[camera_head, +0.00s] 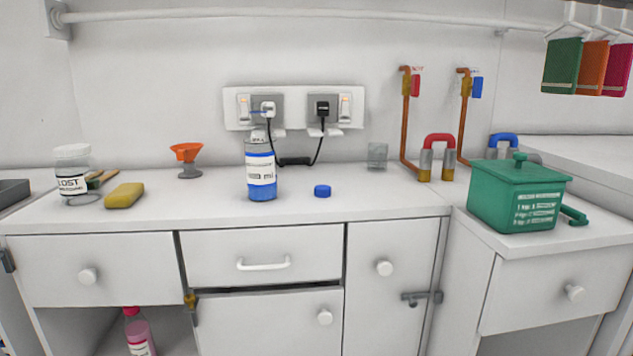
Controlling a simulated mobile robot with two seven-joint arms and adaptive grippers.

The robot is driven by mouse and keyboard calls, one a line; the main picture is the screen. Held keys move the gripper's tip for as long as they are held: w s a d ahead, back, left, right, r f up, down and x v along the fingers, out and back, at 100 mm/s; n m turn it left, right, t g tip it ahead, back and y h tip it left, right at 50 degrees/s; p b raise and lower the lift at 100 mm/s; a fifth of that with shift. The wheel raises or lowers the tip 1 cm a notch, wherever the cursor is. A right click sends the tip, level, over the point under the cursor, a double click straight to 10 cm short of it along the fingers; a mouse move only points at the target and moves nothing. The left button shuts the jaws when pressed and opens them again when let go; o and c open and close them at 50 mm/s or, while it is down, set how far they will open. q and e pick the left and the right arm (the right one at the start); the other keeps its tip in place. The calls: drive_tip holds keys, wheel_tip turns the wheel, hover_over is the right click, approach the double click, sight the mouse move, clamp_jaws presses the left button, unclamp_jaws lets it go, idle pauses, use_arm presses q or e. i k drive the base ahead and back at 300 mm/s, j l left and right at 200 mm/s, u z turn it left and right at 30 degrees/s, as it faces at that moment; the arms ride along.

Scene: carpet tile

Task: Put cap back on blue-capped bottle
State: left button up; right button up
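A clear bottle (260,170) with blue liquid and a white label stands upright on the white countertop, in the middle of the head view. Its neck at the top is hard to make out against the wall socket behind it. A small blue cap (322,191) lies on the countertop to the right of the bottle, apart from it. Neither of my grippers shows in the head view.
A green lidded box (518,195) stands at the right. A red-topped horseshoe magnet (438,158) and a clear cube (377,155) stand behind. The counter around the cap is clear.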

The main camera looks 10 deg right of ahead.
sight(260, 144)
drive_tip(key=u, duration=1.7)
drive_tip(key=k+l, duration=0.1)
drive_tip(key=l, duration=1.4)
drive_tip(key=k, duration=0.05)
